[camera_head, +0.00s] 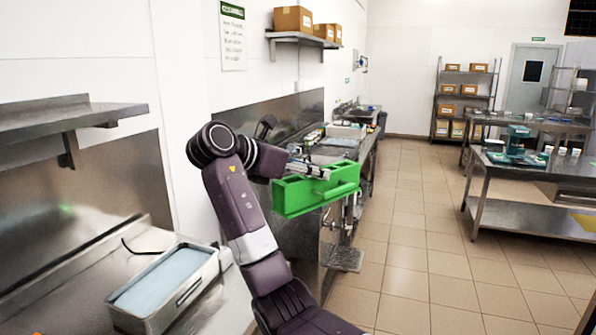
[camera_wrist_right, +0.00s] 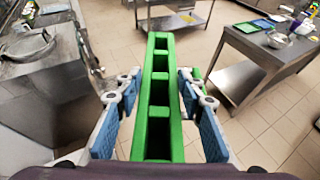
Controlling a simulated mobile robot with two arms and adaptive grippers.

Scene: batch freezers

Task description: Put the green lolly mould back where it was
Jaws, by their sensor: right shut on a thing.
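The green lolly mould (camera_head: 300,198) is a long bright-green block with a loop handle on its side. It hangs in the air in the middle of the head view, in front of the steel counter on the left. My right gripper (camera_head: 308,168) is shut on it from above. In the right wrist view the mould (camera_wrist_right: 160,128), with several open slots, runs lengthwise between the blue-padded fingers of my right gripper (camera_wrist_right: 158,105). My left gripper is not in view.
A steel tub with a pale blue surface (camera_head: 212,268) stands on the near-left counter. Another steel counter (camera_head: 345,150) with items runs along the left wall. A steel table (camera_head: 520,170) with small items stands right. The tiled floor (camera_head: 410,230) between is clear.

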